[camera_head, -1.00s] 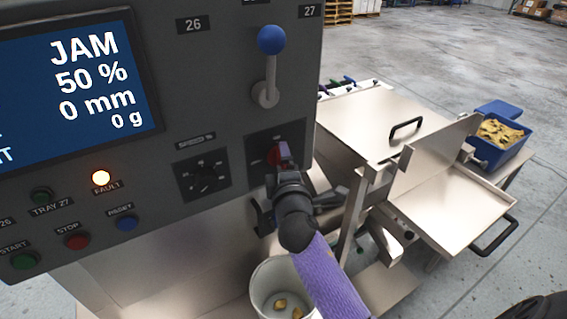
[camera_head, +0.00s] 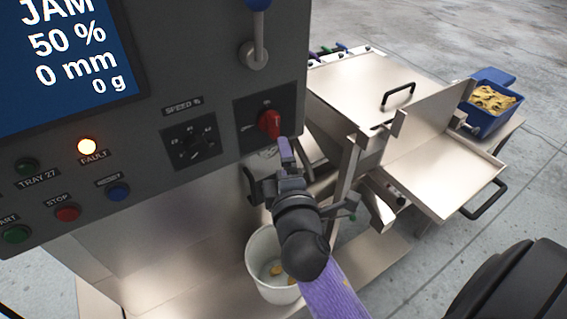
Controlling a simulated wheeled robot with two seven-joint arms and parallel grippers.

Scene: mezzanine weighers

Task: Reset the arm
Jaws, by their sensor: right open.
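My right arm, with a purple sleeve, comes up from the bottom. Its gripper (camera_head: 270,172) is open and empty, just below the red rotary knob (camera_head: 269,124) on the dark control panel (camera_head: 160,50). A gap shows between the gripper and the knob. The gripper is above a white bucket (camera_head: 262,250) with a few yellowish pieces in it, and my wrist hides part of the bucket. My left gripper is not in view.
The screen (camera_head: 65,60) reads JAM, and the fault lamp (camera_head: 87,146) glows. Speed dial (camera_head: 190,142) and blue reset button (camera_head: 118,191) sit left. Steel tray (camera_head: 440,175) and blue bin (camera_head: 488,112) stand right. A lever (camera_head: 256,50) is above the knob.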

